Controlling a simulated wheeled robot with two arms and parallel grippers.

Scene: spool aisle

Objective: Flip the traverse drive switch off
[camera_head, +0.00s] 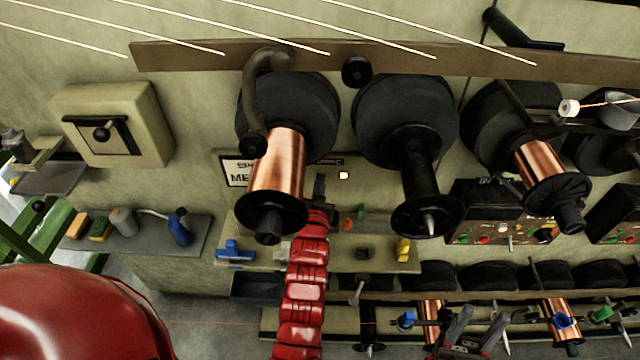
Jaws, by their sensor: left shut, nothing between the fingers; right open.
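No label reading traverse drive shows, so I cannot tell which control is that switch. A beige wall box (145,115) with a black knob on a dark-framed plate is at the upper left. A beige panel with a small lit lamp (344,175) is behind the spools, partly hidden. A dark control box (480,213) with coloured buttons and a small lever is at the right. My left gripper (319,186) is shut and empty in front of the beige panel, just right of a copper spool. My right gripper (468,329) is open and empty at the lower right.
A copper-wound spool (278,165) and a bare black spool (418,165) jut out on either side of my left gripper. Another copper spool (542,162) is further right. A grey shelf (190,233) holds small items at the left. Wires cross the top.

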